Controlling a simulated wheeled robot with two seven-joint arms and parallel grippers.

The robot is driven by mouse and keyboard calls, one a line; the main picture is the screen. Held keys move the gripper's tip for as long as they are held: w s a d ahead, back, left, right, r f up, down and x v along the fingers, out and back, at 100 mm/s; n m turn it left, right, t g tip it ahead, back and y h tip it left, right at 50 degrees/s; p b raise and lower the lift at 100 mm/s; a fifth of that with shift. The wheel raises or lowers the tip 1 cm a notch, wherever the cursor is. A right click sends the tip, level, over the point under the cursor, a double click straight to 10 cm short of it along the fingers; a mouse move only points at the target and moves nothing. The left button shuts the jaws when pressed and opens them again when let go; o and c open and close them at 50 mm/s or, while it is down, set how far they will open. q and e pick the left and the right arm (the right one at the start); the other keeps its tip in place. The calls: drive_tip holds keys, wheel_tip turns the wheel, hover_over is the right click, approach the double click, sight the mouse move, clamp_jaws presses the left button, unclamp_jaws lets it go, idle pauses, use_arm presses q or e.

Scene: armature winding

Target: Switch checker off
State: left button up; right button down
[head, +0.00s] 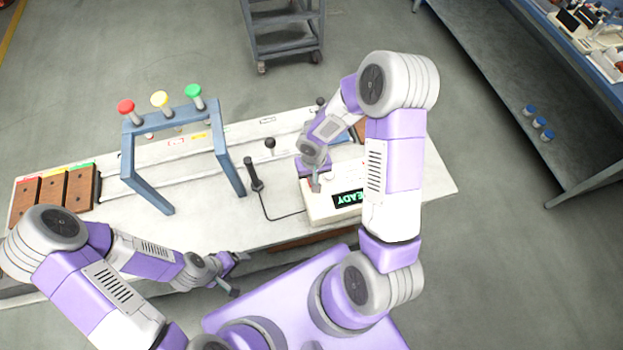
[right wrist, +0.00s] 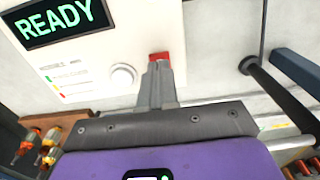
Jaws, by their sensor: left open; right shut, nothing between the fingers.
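The checker (head: 322,212) is a pale box on the white bench, with a lit display (head: 350,199) reading READY in green. The display also shows in the right wrist view (right wrist: 60,22). A red switch (right wrist: 159,56) sits on the checker's face beside a round white knob (right wrist: 123,77). My right gripper (head: 316,187) is shut and empty, over the checker. In the right wrist view its fingertips (right wrist: 160,68) are at the red switch and partly cover it; whether they touch it I cannot tell. My left gripper (head: 240,272) is open and empty by the bench's front edge.
A black-handled probe (head: 254,176) with a cable stands left of the checker. A blue frame (head: 128,155) carries red, yellow and green knobs. Brown blocks (head: 52,192) sit at the bench's left end. A grey cart (head: 285,42) stands behind on open floor.

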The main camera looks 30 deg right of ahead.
drive_tip(key=shift+f+b, duration=0.9)
drive_tip(key=shift+b, duration=0.05)
idle(0.9)
drive_tip(key=shift+r, duration=0.1)
drive_tip(key=shift+r+p, duration=2.4)
drive_tip(key=shift+r, duration=1.05)
